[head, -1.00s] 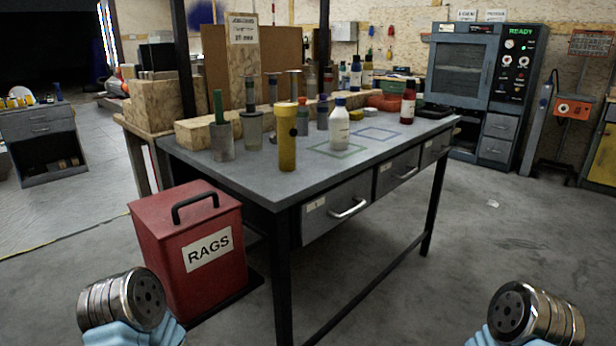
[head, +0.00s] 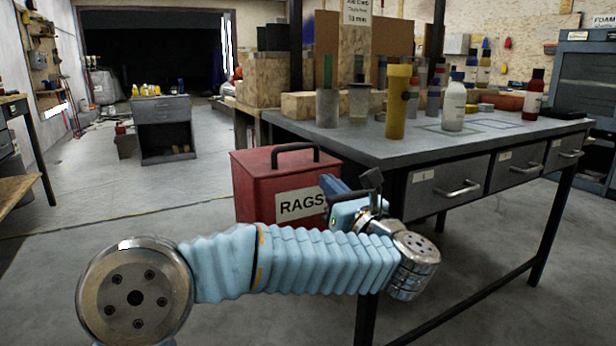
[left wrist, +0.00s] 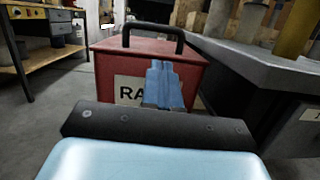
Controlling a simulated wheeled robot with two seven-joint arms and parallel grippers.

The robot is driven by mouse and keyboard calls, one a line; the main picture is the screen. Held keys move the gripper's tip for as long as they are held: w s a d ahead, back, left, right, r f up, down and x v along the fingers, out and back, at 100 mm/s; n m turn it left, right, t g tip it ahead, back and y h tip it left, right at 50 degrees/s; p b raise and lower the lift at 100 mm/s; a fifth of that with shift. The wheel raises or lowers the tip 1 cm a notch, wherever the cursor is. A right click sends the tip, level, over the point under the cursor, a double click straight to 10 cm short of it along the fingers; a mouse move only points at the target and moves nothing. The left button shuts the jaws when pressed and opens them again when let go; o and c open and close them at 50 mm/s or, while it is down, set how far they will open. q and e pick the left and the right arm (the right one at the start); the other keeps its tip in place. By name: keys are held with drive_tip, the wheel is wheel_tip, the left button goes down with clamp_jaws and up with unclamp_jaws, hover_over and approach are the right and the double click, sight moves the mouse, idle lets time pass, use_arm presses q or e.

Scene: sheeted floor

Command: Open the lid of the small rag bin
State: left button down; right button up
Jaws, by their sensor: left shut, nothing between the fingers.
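The red rag bin (head: 251,193) stands on the floor at the left of the workbench, with a white RAGS label on its front. Its lid (head: 262,160) is down, with a black bar handle (head: 294,147) upright on top. The bin also shows in the left wrist view (left wrist: 105,72), with its handle (left wrist: 153,28) beyond the fingers. My left gripper (head: 332,186) is shut and empty in front of the bin's front right side, below the lid handle; its blue fingers (left wrist: 163,85) overlap the label in the wrist view. My right gripper is out of view.
The grey workbench (head: 395,148) stands close on the bin's right, carrying bottles and a yellow cylinder (head: 398,102); its drawers and legs are near my left arm. Open floor (head: 110,215) lies left of the bin. A dark cabinet (head: 163,125) stands farther back.

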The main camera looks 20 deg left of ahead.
sight(305, 160)
use_arm(q)
drive_tip(key=shift+n+g, duration=0.3)
drive_tip(key=shift+n, duration=0.1)
drive_tip(key=x, duration=0.3)
drive_tip(key=p+x, duration=0.1)
drive_tip(key=x, duration=0.2)
drive_tip(key=p+x, duration=0.1)
drive_tip(key=x, duration=0.3)
drive_tip(key=shift+s+a+r, duration=0.1)
drive_tip(key=shift+s+r, duration=0.2)
drive_tip(key=shift+r, duration=0.05)
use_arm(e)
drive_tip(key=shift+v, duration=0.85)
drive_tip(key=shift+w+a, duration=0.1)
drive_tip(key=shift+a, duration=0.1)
